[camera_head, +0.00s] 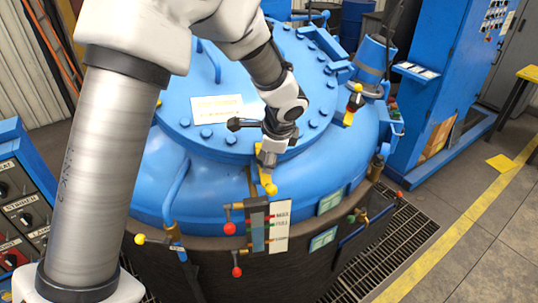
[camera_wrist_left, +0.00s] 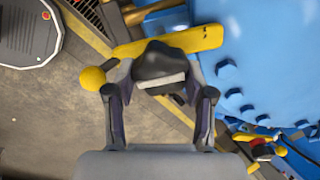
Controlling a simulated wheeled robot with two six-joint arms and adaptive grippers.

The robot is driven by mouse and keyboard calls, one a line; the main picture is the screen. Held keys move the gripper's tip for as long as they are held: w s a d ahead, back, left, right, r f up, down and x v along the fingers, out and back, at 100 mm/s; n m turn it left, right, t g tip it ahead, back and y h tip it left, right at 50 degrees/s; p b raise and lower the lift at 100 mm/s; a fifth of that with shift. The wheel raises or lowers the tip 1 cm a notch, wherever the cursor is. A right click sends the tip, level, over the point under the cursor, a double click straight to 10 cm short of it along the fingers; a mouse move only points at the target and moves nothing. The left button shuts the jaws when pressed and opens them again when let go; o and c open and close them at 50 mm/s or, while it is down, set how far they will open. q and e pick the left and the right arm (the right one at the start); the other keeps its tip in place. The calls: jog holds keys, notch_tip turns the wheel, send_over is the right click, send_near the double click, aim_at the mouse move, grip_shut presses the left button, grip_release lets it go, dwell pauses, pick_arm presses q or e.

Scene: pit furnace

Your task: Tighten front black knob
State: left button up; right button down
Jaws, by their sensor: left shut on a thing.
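In the left wrist view the front black knob (camera_wrist_left: 160,62) sits over a yellow clamp bar (camera_wrist_left: 180,42) at the edge of the blue lid. My left gripper (camera_wrist_left: 159,90) has one finger on each side of the knob and is shut on it. In the head view my left arm comes in from the top left, and my left gripper (camera_head: 268,152) points down at the lid's front edge. The yellow clamp bar (camera_head: 267,182) shows just below it; the knob itself is hidden there by the gripper. My right gripper is not in view.
The blue furnace lid (camera_head: 310,85) has bolts around its rim. Another yellow clamp (camera_head: 353,105) stands to the right. A level gauge (camera_head: 268,225) with red-ended levers is below the gripper. A control panel (camera_head: 20,205) is at left, a blue cabinet (camera_head: 450,60) at right.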

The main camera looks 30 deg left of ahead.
pick_arm(q)
jog(key=shift+s+f, duration=0.15)
jog(key=shift+f, duration=0.1)
jog(key=o, duration=1.2)
jog(key=shift+c, duration=0.2)
jog(key=shift+w+d+r, duration=0.1)
jog(key=shift+w, duration=0.1)
jog(key=v, duration=1.2)
jog(key=shift+w, duration=0.15)
